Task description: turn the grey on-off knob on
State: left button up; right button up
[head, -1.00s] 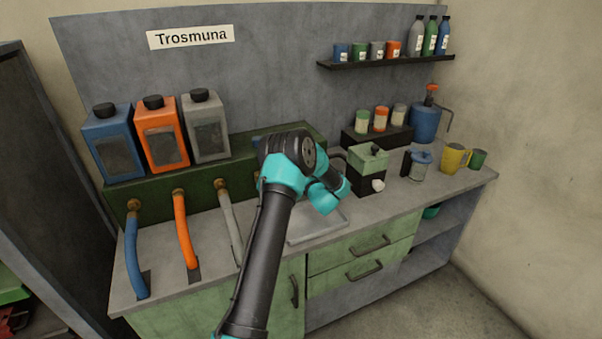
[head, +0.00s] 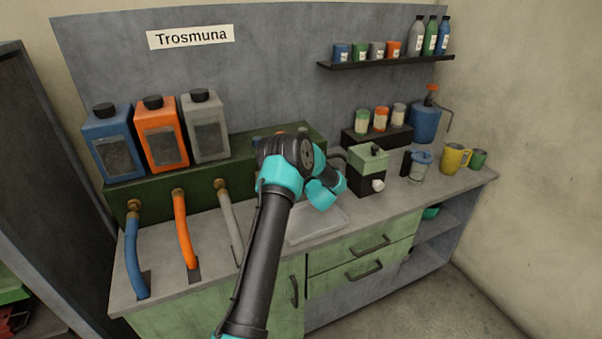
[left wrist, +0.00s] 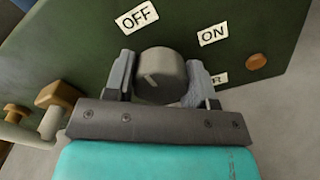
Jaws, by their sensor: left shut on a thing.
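The grey knob (left wrist: 163,72) sits on the dark green panel, below an OFF label (left wrist: 137,16) at its upper left and an ON label (left wrist: 213,34) at its upper right. The short line on its face slants up and left, toward the OFF side. My left gripper (left wrist: 161,66) is shut on the knob, one finger on each side. In the head view my left arm hides the knob and the fingers. My right gripper is in neither view.
The green panel box (head: 155,200) carries blue, orange and grey canisters with hoses below. A brass-coloured tap (left wrist: 58,97) is left of the gripper in the wrist view. A grey tray (head: 318,224) and a green-and-black box (head: 368,165) stand right of my arm.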

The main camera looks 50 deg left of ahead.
pick_arm(q)
jog(key=shift+m, duration=0.4)
jog(key=shift+c, duration=0.3)
jog(key=m, duration=1.2)
jog(key=shift+m, duration=2.6)
jog(key=o, duration=0.9)
